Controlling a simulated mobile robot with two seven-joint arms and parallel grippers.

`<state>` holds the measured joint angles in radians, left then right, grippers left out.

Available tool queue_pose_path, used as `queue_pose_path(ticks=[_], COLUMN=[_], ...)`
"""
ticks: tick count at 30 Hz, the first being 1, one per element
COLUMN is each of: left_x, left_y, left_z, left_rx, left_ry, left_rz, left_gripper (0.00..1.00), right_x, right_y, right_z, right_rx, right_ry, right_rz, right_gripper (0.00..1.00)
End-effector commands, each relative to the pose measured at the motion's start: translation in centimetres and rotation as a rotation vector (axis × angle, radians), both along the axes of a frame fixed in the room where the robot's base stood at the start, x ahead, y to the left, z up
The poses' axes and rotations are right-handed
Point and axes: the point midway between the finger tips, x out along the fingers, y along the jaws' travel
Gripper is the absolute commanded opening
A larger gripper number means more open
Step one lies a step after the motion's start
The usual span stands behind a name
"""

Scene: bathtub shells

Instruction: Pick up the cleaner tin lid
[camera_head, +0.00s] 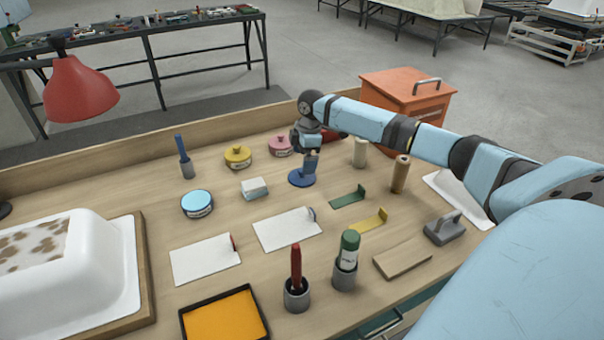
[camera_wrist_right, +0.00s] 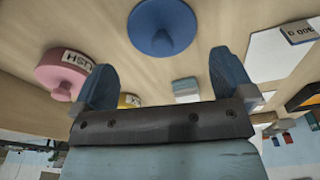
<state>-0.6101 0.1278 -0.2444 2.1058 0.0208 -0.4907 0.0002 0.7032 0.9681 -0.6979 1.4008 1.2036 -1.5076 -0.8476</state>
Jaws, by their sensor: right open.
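The blue lid (camera_head: 301,178), a flat round disc with a knob, lies on the workbench behind the middle; I take it for the cleaner tin lid. It also shows at the top of the right wrist view (camera_wrist_right: 162,27), its knob pointing towards the camera. My right gripper (camera_head: 310,165) is above the lid, close to its knob. In the right wrist view its two fingers (camera_wrist_right: 163,76) are wide apart with nothing between them. A tin with a light blue top and no knob (camera_head: 197,201) stands to the left. My left gripper is out of view.
A yellow tin (camera_head: 238,157) and a pink tin (camera_head: 281,146) stand behind the lid. A small white block (camera_head: 254,188) lies left of it, a green bracket (camera_head: 349,197) to its right. An orange box (camera_head: 408,97) stands behind the right arm.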

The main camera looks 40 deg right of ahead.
Motion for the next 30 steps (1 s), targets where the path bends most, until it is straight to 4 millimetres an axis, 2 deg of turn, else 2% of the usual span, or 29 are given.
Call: queue_pose_path(ticks=[5, 12, 19, 20, 24, 30], left_x=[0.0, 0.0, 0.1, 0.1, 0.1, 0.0], left_y=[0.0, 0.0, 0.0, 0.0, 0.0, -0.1], left_z=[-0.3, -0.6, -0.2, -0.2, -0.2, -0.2], left_rx=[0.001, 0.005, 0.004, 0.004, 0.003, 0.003], left_ry=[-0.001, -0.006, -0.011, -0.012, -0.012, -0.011], left_rz=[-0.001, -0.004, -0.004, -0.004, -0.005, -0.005], left_gripper=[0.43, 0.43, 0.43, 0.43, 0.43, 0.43], right_x=[0.0, 0.0, 0.0, 0.0, 0.0, 0.0], right_y=[0.3, 0.8, 0.8, 0.8, 0.8, 0.8], right_z=[-1.6, -5.0, -5.2, -5.2, -5.2, -5.1], right_rx=[0.0, 0.0, -0.001, -0.001, -0.001, -0.001], right_ry=[0.002, 0.001, 0.0, 0.0, 0.0, 0.0], right_rz=[0.0, 0.0, 0.0, 0.0, 0.0, 0.0], right_gripper=[1.0, 1.0, 1.0, 0.98, 0.66, 0.64])
